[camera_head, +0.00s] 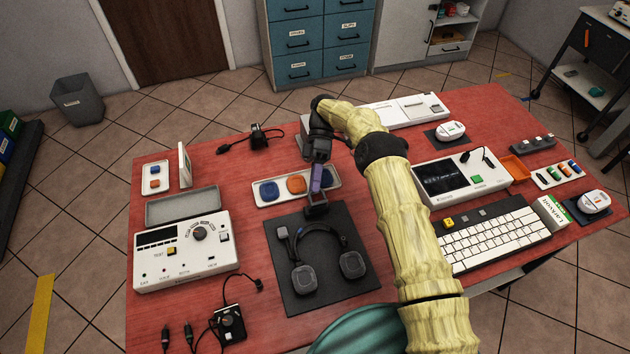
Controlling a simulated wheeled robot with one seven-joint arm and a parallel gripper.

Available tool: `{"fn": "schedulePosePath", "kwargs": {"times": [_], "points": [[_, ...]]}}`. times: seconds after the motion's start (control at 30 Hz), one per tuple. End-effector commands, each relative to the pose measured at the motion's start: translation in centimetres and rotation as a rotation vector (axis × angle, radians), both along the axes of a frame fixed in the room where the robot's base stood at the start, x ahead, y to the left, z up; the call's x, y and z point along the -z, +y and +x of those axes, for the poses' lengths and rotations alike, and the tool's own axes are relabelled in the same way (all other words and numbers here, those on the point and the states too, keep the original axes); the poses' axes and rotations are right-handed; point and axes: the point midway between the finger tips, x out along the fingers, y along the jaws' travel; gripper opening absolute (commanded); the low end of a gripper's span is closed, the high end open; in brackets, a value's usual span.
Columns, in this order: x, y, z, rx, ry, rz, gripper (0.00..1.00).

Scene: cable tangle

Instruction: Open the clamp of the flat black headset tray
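The flat black headset tray (352,283) lies on the red table, below the middle of the view. A dark grey headset (304,278) with two earcups rests on it. A small black block (317,211) stands at the tray's far edge; it looks like the clamp, but its state is unclear. My gripper (316,188) points down right above this block, with a purple piece between its dark body and the block. I cannot tell whether the purple piece is a finger or a clamp lever, or whether they touch. The fingertips are too small to make out.
A white tray with coloured pucks (268,191) lies just behind the headset tray. A white control box (186,251) stands to the left, a black plug box (229,323) in front. A keyboard (490,238) and a screen device (458,178) are right of my arm.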

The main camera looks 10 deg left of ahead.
Motion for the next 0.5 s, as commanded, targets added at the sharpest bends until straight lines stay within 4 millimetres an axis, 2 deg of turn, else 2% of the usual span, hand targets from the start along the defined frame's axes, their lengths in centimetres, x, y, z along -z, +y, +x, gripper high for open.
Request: {"fn": "schedulePosePath", "kwargs": {"times": [0.5], "points": [[-6.0,0.0,0.0,0.001,-0.001,-0.001,0.31]]}}
